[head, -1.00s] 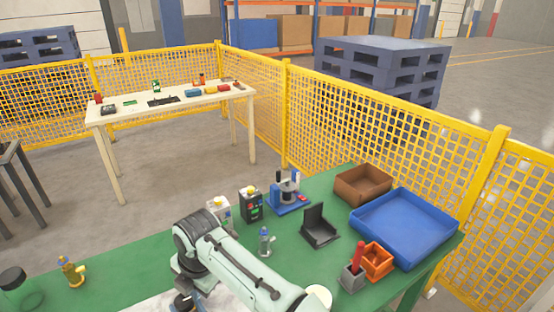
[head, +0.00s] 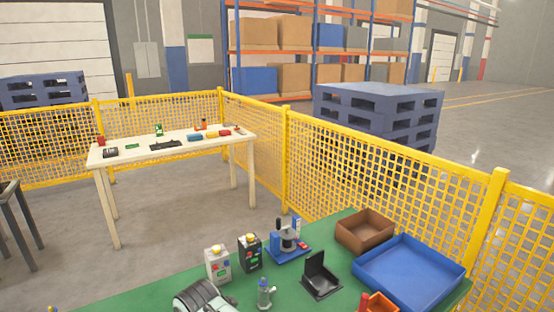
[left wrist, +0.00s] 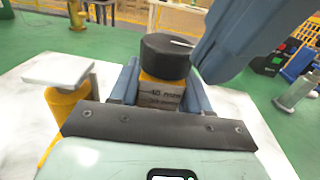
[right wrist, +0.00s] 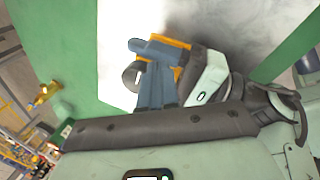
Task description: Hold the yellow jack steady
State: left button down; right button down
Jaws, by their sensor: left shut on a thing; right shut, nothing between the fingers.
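The yellow jack (left wrist: 165,88), with a thick black round top and a pale lettered label, stands between the blue fingers of my left gripper (left wrist: 160,75) in the left wrist view. That gripper is shut on it. A yellow cylinder (left wrist: 63,103) under a flat pale plate shows to its left; I cannot tell whether it belongs to the jack. In the right wrist view my right gripper (right wrist: 152,72) is shut and empty, close to the left fingers and some yellow parts (right wrist: 176,42). Whether it touches the jack is unclear. The head view shows neither gripper nor the jack.
A white sheet (left wrist: 268,140) lies on the green table. In the head view a grey-green fitting (head: 265,293), two small boxes, a blue press (head: 287,245), a black stand (head: 320,278), a brown bin (head: 365,232) and a blue tray (head: 410,292) occupy the table. Yellow fencing stands behind.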

jog(key=shift+a, duration=0.15)
jog(key=shift+s+a, duration=0.15)
jog(key=shift+s, duration=0.4)
jog(key=shift+s+a, duration=0.15)
jog(key=shift+s, duration=0.15)
jog(key=shift+s+a, duration=0.25)
jog(key=shift+s, duration=0.05)
jog(key=shift+s+a, duration=0.15)
jog(key=shift+a, duration=0.05)
dwell(0.4)
jog(key=a+v, duration=0.1)
jog(key=v, duration=0.5)
jog(key=shift+d, duration=0.25)
dwell(0.3)
